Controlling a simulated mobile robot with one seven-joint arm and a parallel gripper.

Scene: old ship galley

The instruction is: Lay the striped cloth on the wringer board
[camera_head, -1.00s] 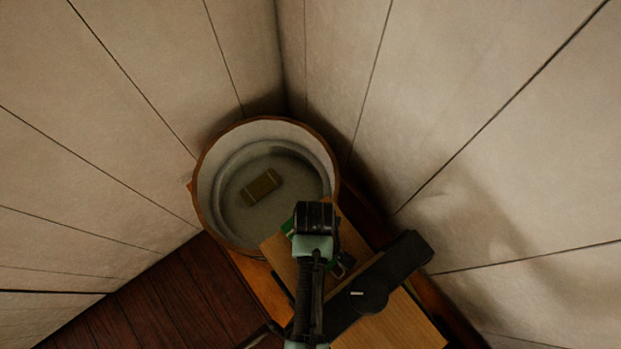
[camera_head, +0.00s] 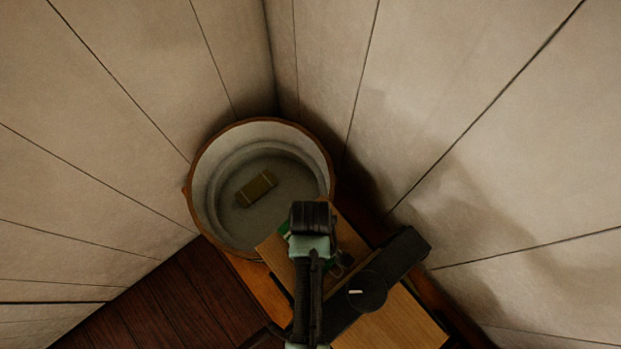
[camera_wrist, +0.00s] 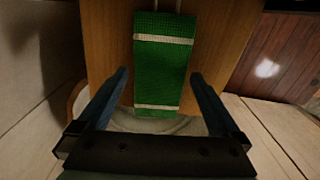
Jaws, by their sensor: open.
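The striped cloth (camera_wrist: 162,75), green with white bands, lies flat on the wooden wringer board (camera_wrist: 105,40) in the wrist view. Its near end reaches slightly past the board's edge, over the tub. In the head view only slivers of the cloth (camera_head: 284,229) show beside my arm, on the board (camera_head: 273,250). My gripper (camera_wrist: 159,74) is open, one finger on each side of the cloth with a gap to it. I cannot tell how high the fingers are above the board. My arm hides most of the cloth in the head view.
A round tub (camera_head: 203,190) stands in the corner, with a small olive banded piece (camera_head: 257,189) lying inside. A dark bar with a round knob (camera_head: 367,291) crosses the board. Pale plank walls close in on both sides; dark floor boards (camera_head: 170,300) are clear at lower left.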

